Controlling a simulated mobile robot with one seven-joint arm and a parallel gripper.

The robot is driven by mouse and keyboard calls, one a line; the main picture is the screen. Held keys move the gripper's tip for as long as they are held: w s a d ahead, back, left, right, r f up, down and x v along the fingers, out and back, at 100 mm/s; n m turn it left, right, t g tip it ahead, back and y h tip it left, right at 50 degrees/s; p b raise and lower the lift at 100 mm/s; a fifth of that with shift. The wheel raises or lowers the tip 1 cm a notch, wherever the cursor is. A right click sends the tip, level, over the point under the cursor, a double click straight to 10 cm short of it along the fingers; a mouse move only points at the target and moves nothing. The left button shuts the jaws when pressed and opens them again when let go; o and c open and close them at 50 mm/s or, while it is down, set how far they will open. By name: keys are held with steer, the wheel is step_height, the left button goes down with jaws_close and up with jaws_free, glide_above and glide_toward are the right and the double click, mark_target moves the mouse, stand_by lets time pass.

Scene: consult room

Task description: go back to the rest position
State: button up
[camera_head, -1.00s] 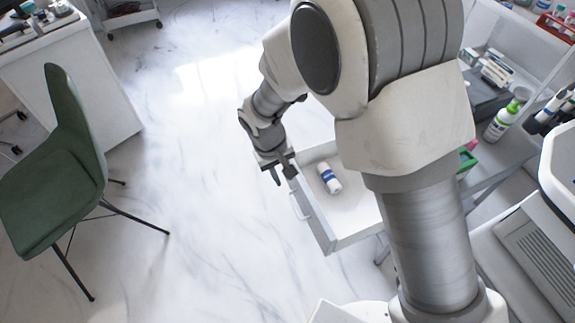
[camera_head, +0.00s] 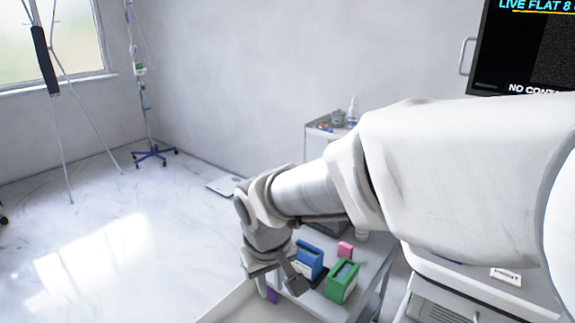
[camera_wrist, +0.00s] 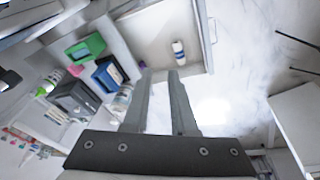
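My gripper (camera_head: 277,283) hangs at the end of the bent arm in the head view, in front of a cart shelf. Its two fingers stand apart with nothing between them; the wrist view shows the same gap in my gripper (camera_wrist: 161,85). The open white drawer (camera_head: 232,303) is partly in the head view, at the bottom edge. In the wrist view a white bottle with a blue band (camera_wrist: 179,48) lies in the drawer (camera_wrist: 207,45), beyond the fingertips and apart from them.
A monitor (camera_head: 520,50) is at upper right. An IV stand (camera_head: 150,154) stands by the far wall. Floor at left is open.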

steer(key=s+d+r+m+t, duration=0.1)
steer(key=s+d+r+m, duration=0.25)
steer(key=s+d, duration=0.4)
steer(key=s+d+r+m+t, duration=0.2)
steer(key=s+d+r, duration=0.3)
steer(key=d, duration=0.5)
step_height(320, 180, up, 16)
steer(key=p, duration=1.6)
steer(key=shift+w+a+r+p, duration=0.2)
steer(key=shift+r+p, duration=0.05)
steer(key=shift+p, duration=0.1)
steer(key=shift+a, duration=0.15)
